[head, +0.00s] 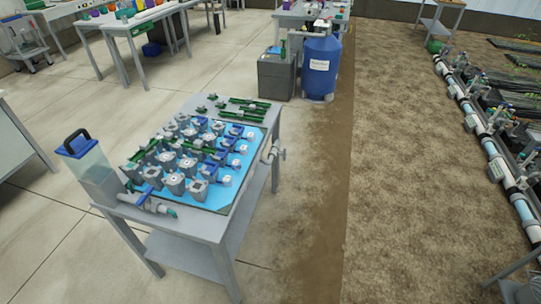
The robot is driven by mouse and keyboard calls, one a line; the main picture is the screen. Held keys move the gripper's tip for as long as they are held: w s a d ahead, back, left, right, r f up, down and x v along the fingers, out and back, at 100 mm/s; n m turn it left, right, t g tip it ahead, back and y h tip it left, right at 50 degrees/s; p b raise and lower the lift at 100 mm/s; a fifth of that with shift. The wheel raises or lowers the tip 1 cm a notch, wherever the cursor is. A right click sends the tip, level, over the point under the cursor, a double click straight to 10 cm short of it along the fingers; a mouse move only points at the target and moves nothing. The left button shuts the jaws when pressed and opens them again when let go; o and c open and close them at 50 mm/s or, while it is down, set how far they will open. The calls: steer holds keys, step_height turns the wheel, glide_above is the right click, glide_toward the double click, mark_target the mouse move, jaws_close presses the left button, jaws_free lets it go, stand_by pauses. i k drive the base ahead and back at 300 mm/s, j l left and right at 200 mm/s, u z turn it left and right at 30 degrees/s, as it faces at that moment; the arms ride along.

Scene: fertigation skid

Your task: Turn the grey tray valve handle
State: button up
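A grey table (225,262) stands left of centre, bearing a blue panel (222,192) crowded with grey fittings, green pipes and small blue parts. A grey pipe piece with a knob-like end (272,152) sticks out at the table's right side; it may be the grey tray valve handle, but it is too small to tell. A light pipe piece with a green end (160,208) and a blue handle (152,187) is at the front left corner. My gripper is not in view.
A clear container with a blue lid (88,160) stands on the table's left end. A blue barrel (320,68) and a grey box (277,76) stand behind. Pale floor is free to the left; bare soil (410,170) lies right, bordered by a white pipe line (497,168).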

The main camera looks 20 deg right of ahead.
mark_target(284, 153)
steer(key=i+l, duration=0.1)
steer(key=l, duration=0.55)
steer(key=i+z, duration=0.35)
steer(key=i, duration=1.05)
